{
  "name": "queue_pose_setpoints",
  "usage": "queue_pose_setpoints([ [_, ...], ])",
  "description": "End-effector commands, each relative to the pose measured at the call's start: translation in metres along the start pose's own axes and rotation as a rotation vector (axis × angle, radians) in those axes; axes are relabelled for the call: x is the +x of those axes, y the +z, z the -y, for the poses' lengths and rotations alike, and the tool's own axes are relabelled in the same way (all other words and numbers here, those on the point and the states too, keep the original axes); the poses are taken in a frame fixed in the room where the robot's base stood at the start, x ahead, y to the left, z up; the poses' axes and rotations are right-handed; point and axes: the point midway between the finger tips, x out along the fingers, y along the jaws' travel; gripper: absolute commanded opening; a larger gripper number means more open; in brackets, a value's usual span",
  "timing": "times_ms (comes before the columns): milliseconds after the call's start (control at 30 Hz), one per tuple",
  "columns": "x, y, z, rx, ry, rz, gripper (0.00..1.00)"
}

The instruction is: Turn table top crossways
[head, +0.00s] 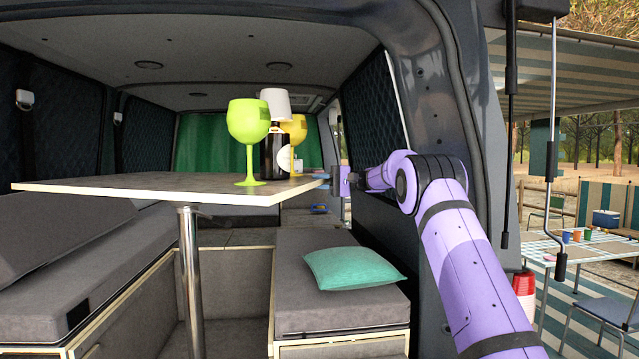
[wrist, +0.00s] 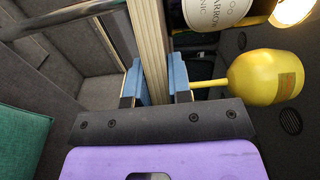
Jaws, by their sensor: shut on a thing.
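The table top (head: 120,187) is a pale flat board with a light edge, on a chrome post (head: 191,280) inside the van. My gripper (head: 326,179) is at the table top's right edge in the head view. In the wrist view, the blue pads of my gripper (wrist: 158,82) are on either side of the layered wooden edge (wrist: 150,35), shut on it. On the table top stand a green goblet (head: 248,122), a dark bottle (head: 271,138) with a pale lamp (head: 276,104) behind it, and a yellow goblet (head: 296,129). The yellow goblet (wrist: 265,77) is close to one finger in the wrist view.
Grey bench cushions (head: 70,238) lie left and right below the table top. A teal pillow (head: 352,268) lies on the right bench. The van's door pillar (head: 435,100) is close beside my arm. Outside at right are a camping table (head: 575,250) and chairs.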

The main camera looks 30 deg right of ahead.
Motion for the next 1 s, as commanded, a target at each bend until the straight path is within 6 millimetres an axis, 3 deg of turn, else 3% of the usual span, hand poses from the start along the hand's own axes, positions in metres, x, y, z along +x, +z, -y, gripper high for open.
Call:
queue_pose_setpoints([
  [67,0.001,0.0,-0.002,0.002,0.001,0.0,0.0],
  [100,0.001,0.0,-0.002,0.002,0.001,0.001,0.26],
  [200,0.001,0.0,-0.001,0.002,0.001,0.001,0.45],
  [633,0.001,0.006,0.001,0.0,0.0,-0.011,0.45],
  [1000,0.007,0.042,0.001,0.0,0.0,-0.097,0.45],
])
